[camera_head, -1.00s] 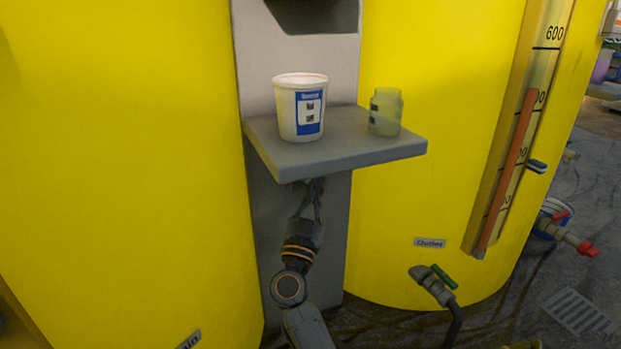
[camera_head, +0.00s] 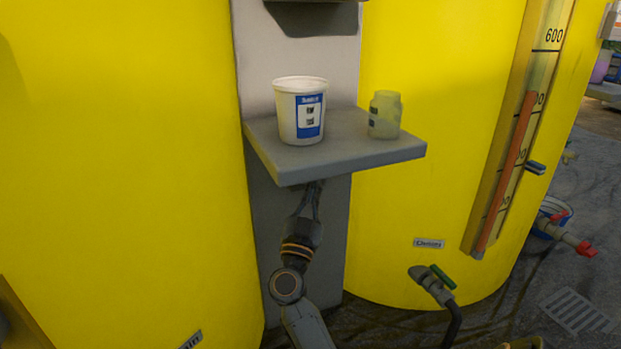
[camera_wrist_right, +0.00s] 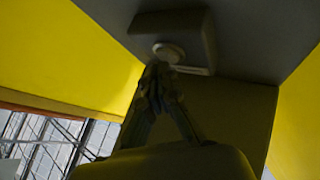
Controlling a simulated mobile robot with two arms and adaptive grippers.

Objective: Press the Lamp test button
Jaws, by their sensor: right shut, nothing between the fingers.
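A pale round button-like disc (camera_wrist_right: 168,52) sits on a small box (camera_wrist_right: 180,35) under the grey shelf, seen in the right wrist view. No label is readable, so I cannot tell whether it is the Lamp test button. My right gripper (camera_wrist_right: 158,75) is shut and empty, its fingertips just below the disc and overlapping its lower edge; I cannot tell whether they touch. In the head view my right gripper (camera_head: 316,188) points up beneath the shelf, its tips at the underside. The box and disc are hidden there. My left gripper is not in view.
The grey shelf (camera_head: 350,155) holds a white tub (camera_head: 288,115) with a blue label and a translucent jar (camera_head: 385,115). Yellow tanks (camera_head: 130,170) flank the grey panel (camera_head: 260,65). A green-handled outlet valve (camera_head: 433,285) is low on the right.

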